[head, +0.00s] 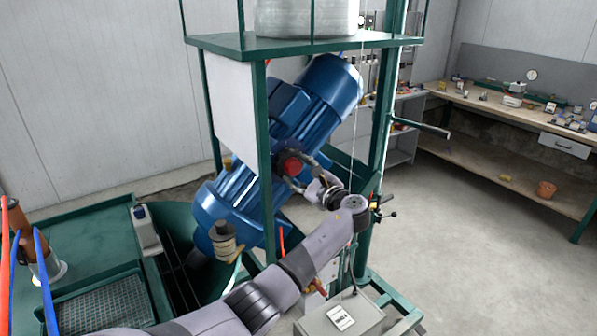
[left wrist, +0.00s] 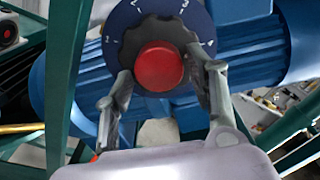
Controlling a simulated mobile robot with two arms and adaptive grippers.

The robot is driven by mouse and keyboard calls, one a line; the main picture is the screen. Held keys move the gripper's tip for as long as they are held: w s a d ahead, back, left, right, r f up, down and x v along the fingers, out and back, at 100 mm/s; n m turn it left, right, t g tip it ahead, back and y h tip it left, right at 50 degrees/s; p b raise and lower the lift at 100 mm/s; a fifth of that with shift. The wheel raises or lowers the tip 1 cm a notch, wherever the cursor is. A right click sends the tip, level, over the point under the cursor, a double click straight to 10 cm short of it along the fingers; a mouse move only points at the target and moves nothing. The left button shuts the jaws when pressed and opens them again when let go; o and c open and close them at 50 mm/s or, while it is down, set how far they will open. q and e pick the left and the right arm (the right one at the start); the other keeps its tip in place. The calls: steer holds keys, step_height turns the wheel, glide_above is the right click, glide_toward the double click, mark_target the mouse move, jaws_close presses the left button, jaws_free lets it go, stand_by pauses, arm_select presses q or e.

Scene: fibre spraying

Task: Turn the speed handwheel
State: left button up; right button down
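The speed handwheel (left wrist: 155,32) is a black lobed knob with a red centre, in front of a dark blue dial with white numbers. It fills the upper middle of the left wrist view. In the head view its red centre (head: 291,165) shows at the blue motor's side. My left gripper (left wrist: 160,64) has one finger on each side of the knob. Both fingertips overlap its rim and appear shut on it. The fingers partly hide the lower rim. In the head view my left gripper (head: 306,174) reaches the knob from the lower right. My right gripper is not in view.
The blue motor (head: 325,88) sits tilted inside a green frame (head: 262,150) with a white panel (head: 233,110). Green posts stand close to my left arm. A grey box (head: 340,318) is below. A workbench (head: 520,150) stands at the right, with clear floor before it.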

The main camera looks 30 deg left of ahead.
arm_select(q)
steer(key=shift+o, duration=0.5)
steer(key=shift+r, duration=0.1)
steer(key=shift+d, duration=0.1)
steer(key=v, duration=1.1)
steer(key=shift+s+d, duration=0.15)
steer(key=shift+d, duration=0.25)
